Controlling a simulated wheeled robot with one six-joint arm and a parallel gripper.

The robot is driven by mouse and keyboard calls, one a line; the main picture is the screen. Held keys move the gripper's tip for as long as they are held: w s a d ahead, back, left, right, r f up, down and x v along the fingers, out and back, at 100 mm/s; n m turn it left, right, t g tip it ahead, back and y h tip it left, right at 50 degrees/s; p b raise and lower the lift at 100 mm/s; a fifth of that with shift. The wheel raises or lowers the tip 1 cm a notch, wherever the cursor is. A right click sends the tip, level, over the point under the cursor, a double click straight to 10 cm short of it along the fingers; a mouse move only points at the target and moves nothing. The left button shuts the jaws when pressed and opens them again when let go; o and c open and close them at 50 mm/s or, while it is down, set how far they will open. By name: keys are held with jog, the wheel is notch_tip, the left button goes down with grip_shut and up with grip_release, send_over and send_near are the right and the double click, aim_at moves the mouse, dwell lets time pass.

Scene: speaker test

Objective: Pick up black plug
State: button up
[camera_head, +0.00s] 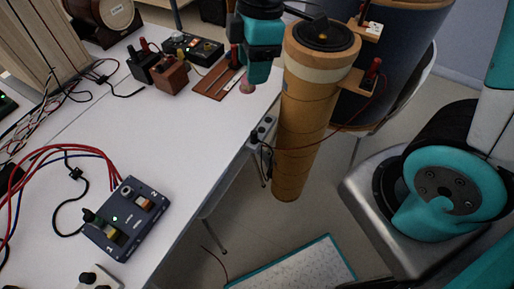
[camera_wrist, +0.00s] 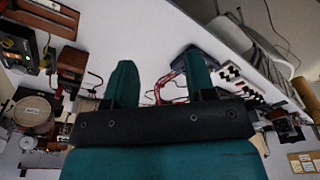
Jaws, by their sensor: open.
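A small black plug (camera_head: 89,215) stands on the left side of the dark blue-grey device (camera_head: 138,205) at the near edge of the white table. I cannot tell whether it is the black plug of the task, as other dark connectors are in view. My gripper (camera_head: 257,77) hangs over the table's far right corner in the head view, well away from that device. In the wrist view my gripper (camera_wrist: 161,82) has its two teal fingers spread apart with nothing between them. The black plug is too small to make out in the wrist view.
A wooden board (camera_head: 208,84) with a red plug lies beside my gripper. Small dark and brown boxes (camera_head: 170,77) stand left of it. A tall wooden cylinder (camera_head: 303,120) stands right of the table. The table's middle (camera_head: 125,130) is clear. Red and blue cables run at left.

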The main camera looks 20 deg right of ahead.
jog(key=w+d+f+n+h+b, duration=0.1)
jog(key=w+f+n, duration=0.15)
jog(key=f, duration=0.25)
jog(key=w+d+f+n+b, duration=0.1)
jog(key=w+f+n+b, duration=0.15)
jog(key=f, duration=0.25)
send_over(254, 132)
jog(key=f, duration=1.1)
jog(key=shift+w+p, duration=0.25)
jog(key=shift+p, duration=0.05)
jog(key=f, duration=0.5)
jog(key=shift+s+f, duration=0.25)
jog(key=shift+f, duration=0.15)
grip_shut()
